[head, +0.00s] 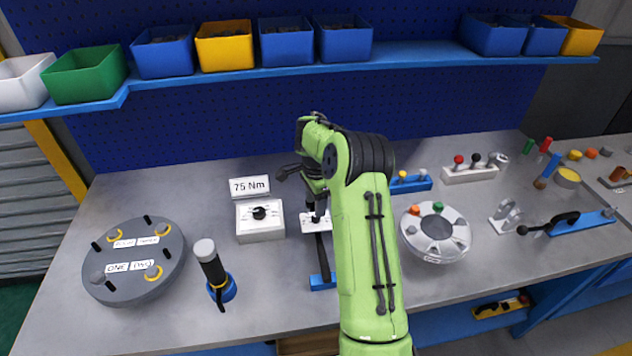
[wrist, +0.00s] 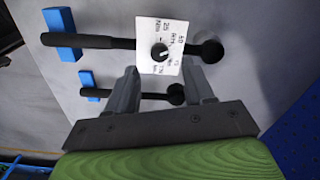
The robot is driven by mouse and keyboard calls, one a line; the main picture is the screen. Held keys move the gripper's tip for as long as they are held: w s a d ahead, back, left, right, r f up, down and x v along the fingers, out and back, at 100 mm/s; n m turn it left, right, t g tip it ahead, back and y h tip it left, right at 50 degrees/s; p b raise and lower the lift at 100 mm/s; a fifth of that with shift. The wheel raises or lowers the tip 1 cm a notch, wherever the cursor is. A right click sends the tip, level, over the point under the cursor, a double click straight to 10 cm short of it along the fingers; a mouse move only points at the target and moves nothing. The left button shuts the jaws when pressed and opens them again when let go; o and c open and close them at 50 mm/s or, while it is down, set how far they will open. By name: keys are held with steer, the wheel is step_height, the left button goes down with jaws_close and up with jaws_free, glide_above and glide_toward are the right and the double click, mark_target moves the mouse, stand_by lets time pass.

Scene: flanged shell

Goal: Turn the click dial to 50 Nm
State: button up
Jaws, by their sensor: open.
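A white square dial plate (wrist: 171,38) with a round black knob (wrist: 158,52) shows in the wrist view. The knob has a white pointer mark. Numbers around it are too blurred to read surely. The plate lies over a long black bar tool (wrist: 90,41). In the head view the plate (head: 305,224) is partly hidden by my gripper (head: 316,218). My gripper also shows in the wrist view (wrist: 161,74), open and empty, its fingertips apart near the plate's lower edge. Whether they touch the plate cannot be told.
A white box (head: 260,232) with a black knob and a "75 Nm" sign (head: 249,187) stands left of my gripper. A grey disc fixture (head: 135,268) and a black-handled tool (head: 213,266) are further left. A round grey housing (head: 435,232) stands right of my arm.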

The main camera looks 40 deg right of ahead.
step_height(320, 180, up, 11)
steer(key=p, duration=0.1)
steer(key=shift+p, duration=0.35)
steer(key=shift+f, duration=0.1)
steer(key=s+a+r+n+t+h, duration=0.2)
steer(key=s+a+r+n+t, duration=0.1)
steer(key=s+a+r+n, duration=0.95)
steer(key=s+a+f+n+t+y, duration=0.1)
steer(key=s+a+n, duration=0.3)
steer(key=s, duration=0.3)
steer(key=s+a+n+t+y, duration=0.1)
steer(key=s+a+n, duration=0.2)
steer(key=s+a, duration=0.3)
steer(key=shift+s+f+n+t, duration=0.3)
steer(key=shift+s+f+n, duration=0.1)
steer(key=shift+s, duration=0.8)
